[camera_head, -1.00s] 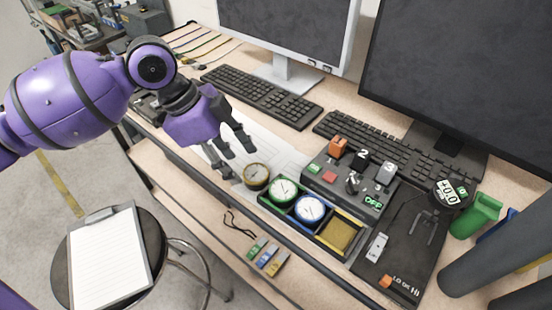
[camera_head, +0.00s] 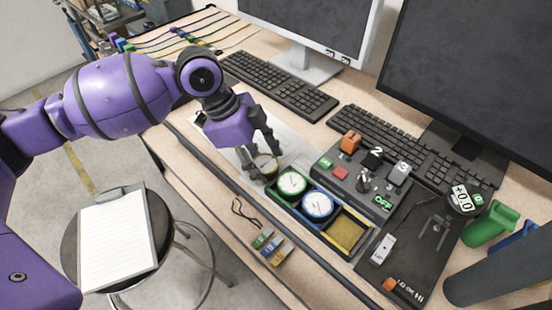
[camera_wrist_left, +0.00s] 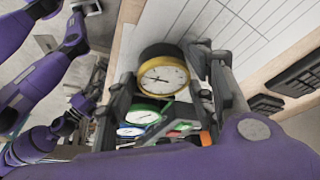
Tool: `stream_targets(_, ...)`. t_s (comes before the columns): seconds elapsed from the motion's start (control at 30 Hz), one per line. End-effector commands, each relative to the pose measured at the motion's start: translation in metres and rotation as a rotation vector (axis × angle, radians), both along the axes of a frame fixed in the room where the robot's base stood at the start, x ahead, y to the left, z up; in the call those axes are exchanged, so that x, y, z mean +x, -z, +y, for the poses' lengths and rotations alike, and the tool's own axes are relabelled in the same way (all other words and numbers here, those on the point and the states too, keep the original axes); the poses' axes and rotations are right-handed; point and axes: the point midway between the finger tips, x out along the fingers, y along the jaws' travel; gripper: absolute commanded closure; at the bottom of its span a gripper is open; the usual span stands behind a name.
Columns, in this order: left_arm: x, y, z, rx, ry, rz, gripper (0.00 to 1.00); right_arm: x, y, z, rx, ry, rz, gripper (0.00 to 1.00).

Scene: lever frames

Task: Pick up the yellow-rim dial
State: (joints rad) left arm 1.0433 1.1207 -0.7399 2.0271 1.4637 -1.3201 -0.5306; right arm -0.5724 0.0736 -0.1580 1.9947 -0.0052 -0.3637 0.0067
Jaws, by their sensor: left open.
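The yellow-rim dial (camera_head: 265,166) stands on the white paper by the desk's front edge, beside a tray. In the left wrist view the dial (camera_wrist_left: 163,77) shows a white face and yellow rim. My left gripper (camera_head: 263,157) is open, its fingers lowered on either side of the dial and partly covering it. In the left wrist view the left gripper (camera_wrist_left: 160,82) has one finger on each side of the dial; whether they touch it I cannot tell. My right gripper is not clearly seen.
The tray holds a green-rim dial (camera_head: 292,181) and a blue-rim dial (camera_head: 317,204); its yellow compartment (camera_head: 345,232) is empty. A switch box (camera_head: 363,180) stands behind the tray. Keyboards (camera_head: 281,87) and monitors lie farther back. A stool with a clipboard (camera_head: 113,241) stands in front.

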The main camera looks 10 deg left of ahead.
Motion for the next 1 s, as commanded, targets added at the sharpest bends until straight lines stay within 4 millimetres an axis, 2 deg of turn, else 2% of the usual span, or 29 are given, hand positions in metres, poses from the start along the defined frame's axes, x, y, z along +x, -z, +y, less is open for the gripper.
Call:
stream_targets(0.1,0.000,0.000,0.000,0.000,-0.001,0.000,0.51,0.002,-0.001,-0.001,-0.002,-0.002,-0.004,1.00)
stream_targets(0.3,0.000,0.000,0.000,0.000,-0.001,0.000,0.77,0.001,-0.001,-0.001,-0.003,-0.004,-0.002,1.00)
stream_targets(0.4,0.000,0.000,0.000,0.000,-0.001,0.000,0.86,0.000,0.000,-0.002,-0.004,-0.004,0.000,1.00)
stream_targets(0.73,0.000,-0.005,0.000,0.000,-0.002,-0.001,0.87,-0.006,0.004,-0.003,-0.005,-0.002,0.013,1.00)
stream_targets(0.97,0.001,-0.033,0.000,-0.001,-0.001,-0.004,0.87,-0.005,0.001,-0.003,-0.005,-0.001,0.010,1.00)
stream_targets(1.0,-0.005,-0.039,0.002,0.000,0.000,-0.003,0.87,-0.004,0.000,-0.003,-0.005,-0.001,0.008,1.00)
